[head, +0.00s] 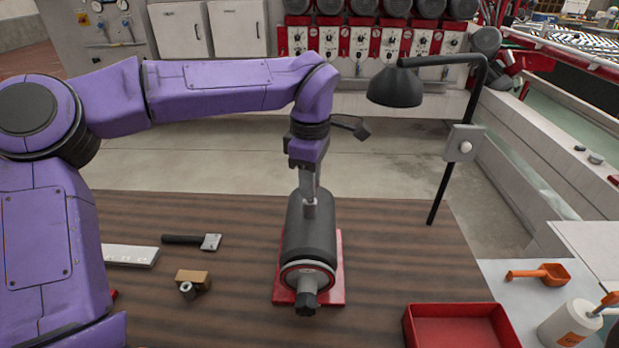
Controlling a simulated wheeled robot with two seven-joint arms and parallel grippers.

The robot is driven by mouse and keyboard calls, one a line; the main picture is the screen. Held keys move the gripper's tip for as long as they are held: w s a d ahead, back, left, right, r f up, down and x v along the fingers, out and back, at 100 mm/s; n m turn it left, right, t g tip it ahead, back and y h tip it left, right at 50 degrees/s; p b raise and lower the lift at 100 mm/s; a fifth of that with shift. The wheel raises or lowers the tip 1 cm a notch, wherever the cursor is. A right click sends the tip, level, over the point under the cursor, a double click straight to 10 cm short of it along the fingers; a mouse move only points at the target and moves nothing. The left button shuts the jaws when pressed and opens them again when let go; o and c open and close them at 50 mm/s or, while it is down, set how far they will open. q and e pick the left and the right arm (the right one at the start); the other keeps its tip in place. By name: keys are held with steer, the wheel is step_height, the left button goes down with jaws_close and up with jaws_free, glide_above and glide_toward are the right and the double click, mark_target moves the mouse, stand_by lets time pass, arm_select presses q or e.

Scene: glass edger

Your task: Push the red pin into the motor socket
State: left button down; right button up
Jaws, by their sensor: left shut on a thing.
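A dark grey cylindrical motor (310,243) lies on a red base plate (337,292) in the middle of the wooden table, its shaft end towards me. My left gripper (309,196) points straight down from the purple arm, with its fingertips at the grey raised part on top of the motor. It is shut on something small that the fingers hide. I see no red pin; the socket is also hidden or too small to make out. My right gripper is not in view.
A black lamp (397,87) on a bent pole stands right of the motor. An empty-looking red tray (461,308) sits front right.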

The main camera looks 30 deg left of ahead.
arm_select(q)
steer(key=shift+f+b, duration=0.35)
steer(key=shift+f, duration=0.45)
steer(key=c, duration=0.8)
jaws_free()
steer(key=shift+c, duration=0.2)
step_height(320, 180, up, 10)
steer(key=shift+r+b, duration=0.1)
steer(key=shift+b, duration=0.3)
steer(key=shift+r, duration=0.2)
